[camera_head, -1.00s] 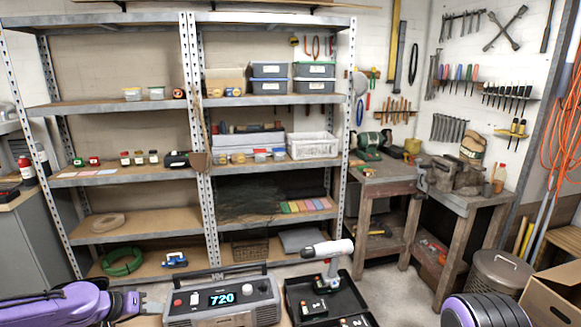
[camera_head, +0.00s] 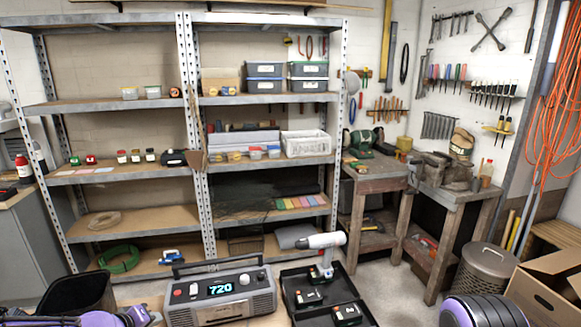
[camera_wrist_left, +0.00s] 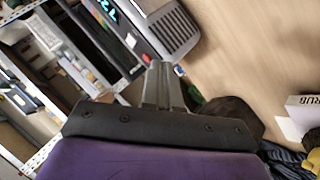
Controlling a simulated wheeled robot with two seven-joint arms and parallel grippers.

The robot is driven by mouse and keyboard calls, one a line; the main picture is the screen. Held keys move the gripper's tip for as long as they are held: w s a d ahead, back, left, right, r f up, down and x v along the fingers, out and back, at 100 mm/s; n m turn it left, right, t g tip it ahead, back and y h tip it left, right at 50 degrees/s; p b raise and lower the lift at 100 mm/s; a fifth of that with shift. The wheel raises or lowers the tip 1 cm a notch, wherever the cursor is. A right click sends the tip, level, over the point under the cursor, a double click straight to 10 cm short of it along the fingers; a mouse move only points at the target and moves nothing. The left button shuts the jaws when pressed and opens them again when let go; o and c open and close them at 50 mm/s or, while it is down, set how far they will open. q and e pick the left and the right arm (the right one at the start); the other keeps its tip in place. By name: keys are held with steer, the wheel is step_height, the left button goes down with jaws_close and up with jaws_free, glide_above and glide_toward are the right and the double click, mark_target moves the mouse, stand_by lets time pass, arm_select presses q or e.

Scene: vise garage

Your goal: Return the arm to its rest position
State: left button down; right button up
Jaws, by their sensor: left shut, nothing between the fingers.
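My left gripper (camera_head: 150,316) is low at the left of the head view, its purple wrist at the bottom edge. Its fingertips are just left of the grey radio-like device (camera_head: 221,291) with a blue "720" display. In the left wrist view, the two grey fingers of my left gripper (camera_wrist_left: 163,70) are together with nothing between them. The device (camera_wrist_left: 170,22) shows beyond them at the top. My right gripper is not in view; a purple and black part of me shows at bottom right in the head view.
A black bin (camera_head: 76,296) stands left of the device. A white and black drill (camera_head: 323,246) stands in an open black case (camera_head: 342,288) to its right. A metal shelf unit (camera_head: 192,150), a workbench (camera_head: 375,183) and a cardboard box (camera_head: 548,285) stand farther off.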

arm_select(q)
steer(key=s+d+f+n+g+y+b, duration=0.1)
steer(key=s+d+f+g+y, duration=0.15)
steer(key=s+f, duration=0.6)
steer(key=s+d+f+n+g+y+b, duration=0.15)
steer(key=s+d+f, duration=0.25)
steer(key=s+f, duration=0.4)
steer(key=s+f+m+g+b, duration=0.1)
steer(key=s+f+m, duration=0.1)
steer(key=s, duration=0.8)
steer(key=s+f+m+g+y+b, duration=0.1)
steer(key=s+f, duration=0.3)
steer(key=s, duration=0.7)
steer(key=shift+m+b, duration=0.5)
steer(key=shift+m, duration=0.15)
